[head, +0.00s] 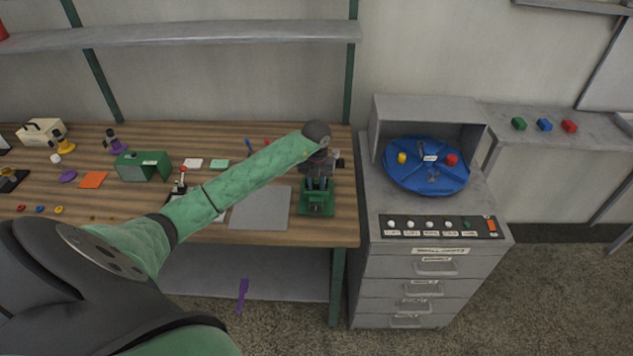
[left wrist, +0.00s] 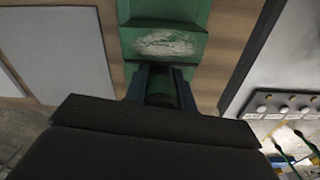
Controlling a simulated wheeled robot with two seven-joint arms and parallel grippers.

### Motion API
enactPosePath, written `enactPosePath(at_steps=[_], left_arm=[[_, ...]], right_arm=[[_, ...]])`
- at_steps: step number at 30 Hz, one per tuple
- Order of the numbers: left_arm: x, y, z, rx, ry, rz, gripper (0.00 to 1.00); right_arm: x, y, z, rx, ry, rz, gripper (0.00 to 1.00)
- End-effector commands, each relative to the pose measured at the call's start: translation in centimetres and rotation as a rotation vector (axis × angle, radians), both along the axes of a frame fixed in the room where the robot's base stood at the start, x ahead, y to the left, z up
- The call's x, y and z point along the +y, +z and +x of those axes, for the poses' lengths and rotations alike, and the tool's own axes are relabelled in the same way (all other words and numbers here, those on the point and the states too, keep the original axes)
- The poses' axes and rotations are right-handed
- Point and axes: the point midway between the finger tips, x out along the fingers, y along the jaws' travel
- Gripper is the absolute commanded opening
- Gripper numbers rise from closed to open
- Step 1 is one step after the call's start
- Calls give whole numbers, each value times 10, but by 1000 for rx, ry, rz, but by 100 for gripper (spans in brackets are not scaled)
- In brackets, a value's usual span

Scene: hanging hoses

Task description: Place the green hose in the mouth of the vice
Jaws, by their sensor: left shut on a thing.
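The green vice (head: 316,204) stands at the front right of the wooden bench. Its worn green body also shows at the top of the left wrist view (left wrist: 165,42). My left gripper (head: 318,183) is right over the vice, pointing down, with its dark fingers at the jaws. In the left wrist view its fingers (left wrist: 162,85) are shut on a short, dark green piece, which looks like the green hose (left wrist: 161,88). Most of the hose is hidden by the gripper, and I cannot tell whether it sits between the vice jaws. My right gripper is out of view.
A grey plate (head: 261,208) lies left of the vice. A small joystick (head: 181,181) and a green box (head: 142,166) stand farther left. Right of the bench is a metal cabinet with a blue turntable (head: 427,178) and a button panel (head: 437,226). A shelf runs above the bench.

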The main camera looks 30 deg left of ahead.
Motion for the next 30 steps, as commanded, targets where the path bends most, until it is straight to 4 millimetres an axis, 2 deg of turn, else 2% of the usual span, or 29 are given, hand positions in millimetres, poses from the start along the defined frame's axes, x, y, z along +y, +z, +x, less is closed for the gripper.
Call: enactPosePath(at_steps=[9, 10, 13, 25, 29, 30], left_arm=[[0, -3, 0, 0, 0, 0, 4], [0, -3, 0, 0, 0, 0, 30], [0, -2, 0, 0, 0, 0, 48], [0, 1, 0, 0, 0, 0, 48], [0, 7, 1, -2, 0, 1, 48], [1, 12, 1, -1, 1, 2, 48]], right_arm=[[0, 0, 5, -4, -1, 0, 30], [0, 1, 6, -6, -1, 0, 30], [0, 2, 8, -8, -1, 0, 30], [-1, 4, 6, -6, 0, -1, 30], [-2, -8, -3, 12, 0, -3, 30], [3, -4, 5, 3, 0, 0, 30]])
